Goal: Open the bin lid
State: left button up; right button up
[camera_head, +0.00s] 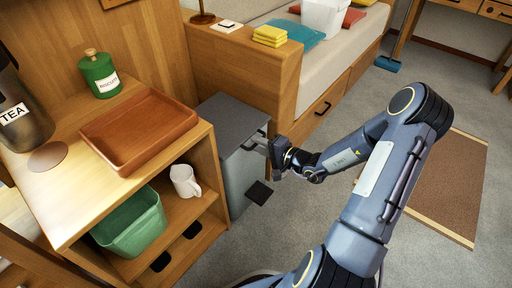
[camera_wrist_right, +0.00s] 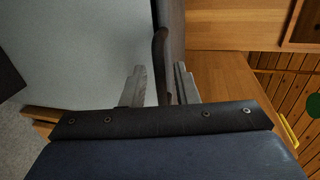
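The grey bin (camera_head: 236,170) stands on the floor between the wooden shelf unit and the wooden bench. Its darker grey lid (camera_head: 228,118) lies flat on top and looks closed. My right gripper (camera_head: 266,146) is at the upper front of the bin, by the lid's front edge. In the right wrist view, a dark handle (camera_wrist_right: 160,50) runs between the two fingers of my right gripper (camera_wrist_right: 160,80). The fingers are apart, with a visible gap beside the handle. The bin's front (camera_wrist_right: 80,50) fills the left of that view. My left gripper is not in view.
The shelf unit at left holds a brown tray (camera_head: 138,128), a green canister (camera_head: 99,74), a tea tin (camera_head: 22,112), a white jug (camera_head: 185,181) and a green basket (camera_head: 132,222). A black pad (camera_head: 259,192) is low at the bin's front.

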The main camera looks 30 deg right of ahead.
jog(key=shift+x, duration=0.8)
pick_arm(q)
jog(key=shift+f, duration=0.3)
pick_arm(e)
grip_shut()
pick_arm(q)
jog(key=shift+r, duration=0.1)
pick_arm(e)
jog(key=shift+r, duration=0.1)
